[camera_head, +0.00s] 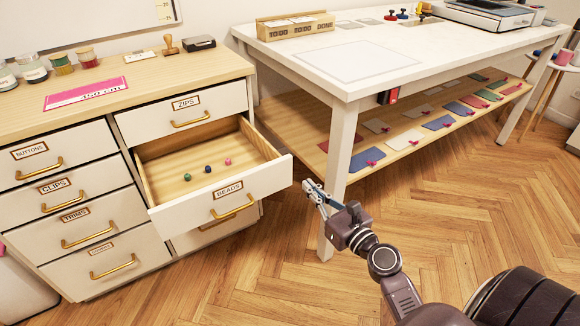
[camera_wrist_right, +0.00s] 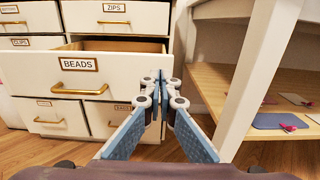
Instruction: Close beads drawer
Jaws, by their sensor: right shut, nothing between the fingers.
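The beads drawer (camera_head: 262,186) is pulled well out of the white cabinet, with a few small beads (camera_head: 207,168) on its wooden floor. Its front carries a BEADS label and a gold handle (camera_head: 233,208). The drawer front also shows in the right wrist view (camera_wrist_right: 130,72), left of and beyond the fingers. My right gripper (camera_head: 309,186) is shut and empty, just right of the drawer front's right end in the head view. It shows shut in the right wrist view (camera_wrist_right: 162,78) too. Whether it touches the drawer I cannot tell. My left gripper is not in view.
The ZIPS drawer (camera_head: 150,118) above and the drawers on the left look closed. The white table's leg (camera_head: 338,145) stands close behind my right gripper. The table's lower shelf (camera_head: 385,145) holds fabric pieces. Wooden floor (camera_head: 300,285) is clear in front.

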